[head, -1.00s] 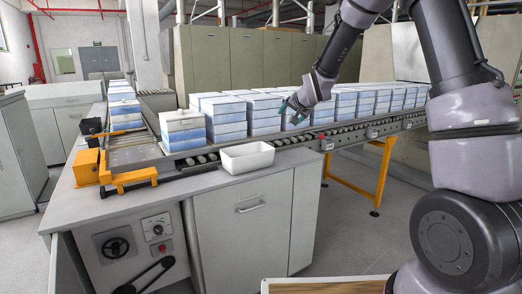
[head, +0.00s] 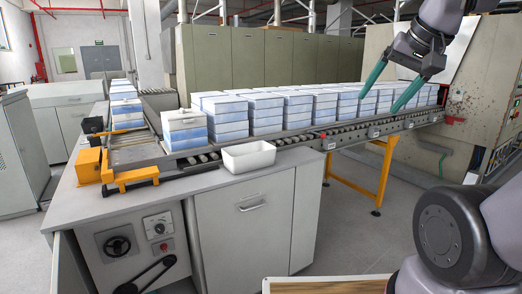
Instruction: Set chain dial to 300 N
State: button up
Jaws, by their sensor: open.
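A small white dial plate with a dark knob (head: 158,227) is on the front panel of the grey cabinet at lower left. I take it to be the chain dial; its marks are too small to read. A black handwheel (head: 117,246) is to its left and a red button (head: 164,247) is below it. My gripper (head: 382,101) is at upper right, with two green fingers spread apart and nothing between them. It shows in front of the conveyor's far right part, well away from the dial.
Stacks of blue-white blocks (head: 266,113) line the roller conveyor (head: 300,140). A white bin (head: 248,156) sits on the grey counter. A yellow leg (head: 384,170) supports the conveyor. A black lever arm (head: 152,275) is low on the cabinet front. The floor before the conveyor is clear.

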aim_at(159, 227)
jog(key=u, duration=1.25)
jog(key=i+j+z, duration=0.2)
jog(key=j, duration=0.35)
jog(key=i, duration=0.4)
